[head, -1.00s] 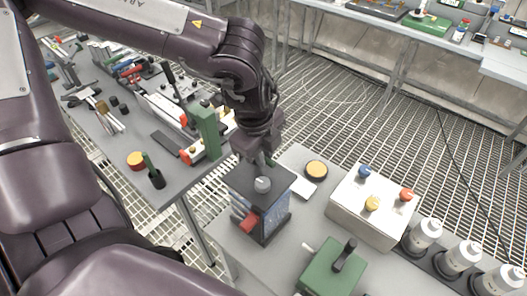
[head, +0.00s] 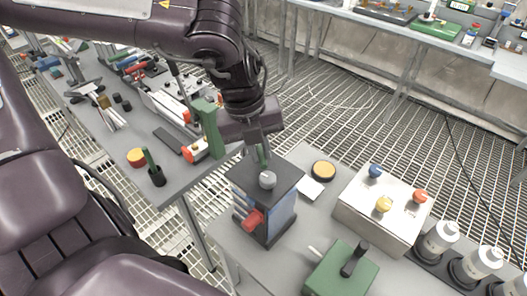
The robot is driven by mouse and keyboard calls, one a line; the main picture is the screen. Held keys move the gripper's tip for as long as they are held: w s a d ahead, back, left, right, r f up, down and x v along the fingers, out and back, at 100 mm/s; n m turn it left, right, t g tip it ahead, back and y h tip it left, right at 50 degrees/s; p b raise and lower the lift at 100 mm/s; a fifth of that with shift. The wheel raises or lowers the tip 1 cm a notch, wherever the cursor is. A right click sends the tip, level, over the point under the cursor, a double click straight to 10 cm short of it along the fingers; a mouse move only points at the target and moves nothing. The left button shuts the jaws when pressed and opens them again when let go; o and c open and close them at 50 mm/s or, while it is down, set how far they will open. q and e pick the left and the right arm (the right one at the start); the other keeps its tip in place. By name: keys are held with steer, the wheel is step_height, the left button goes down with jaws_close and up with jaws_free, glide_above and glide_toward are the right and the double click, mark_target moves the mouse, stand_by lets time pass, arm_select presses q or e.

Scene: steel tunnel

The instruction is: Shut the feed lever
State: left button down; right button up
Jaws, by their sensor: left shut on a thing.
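A dark box (head: 284,176) stands on the near grey bench, with a grey round knob (head: 267,180) on top and a red part on its front. My left gripper (head: 262,153) is over the box's top, just behind the knob. My right gripper is out of view.
A white box (head: 385,213) with blue, yellow and red knobs stands to the right. A green box (head: 330,277) with a black handle is in front. An upright green part (head: 208,128) stands close left of my wrist. White bottles stand at the right.

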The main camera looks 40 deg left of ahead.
arm_select(q)
steer(key=m, duration=0.2)
steer(key=a+m+g, duration=0.1)
steer(key=m, duration=0.2)
steer(key=shift+s+a+b, duration=0.2)
steer(key=shift+b, duration=0.15)
steer(key=shift+a+m+g+h, duration=0.2)
steer(key=shift+a+m, duration=0.1)
steer(key=shift+m, duration=0.9)
steer(key=shift+a+m+g+h, duration=0.1)
steer(key=shift+a+m+g, duration=0.15)
steer(key=shift+m, duration=0.95)
steer(key=shift+r, duration=0.1)
steer(key=c, duration=1.4)
jaws_free()
steer(key=shift+c, duration=0.2)
step_height(320, 180, up, 8)
steer(key=a, duration=0.1)
steer(key=shift+a+f, duration=0.2)
steer(key=shift+a, duration=0.1)
steer(key=shift+w, duration=0.1)
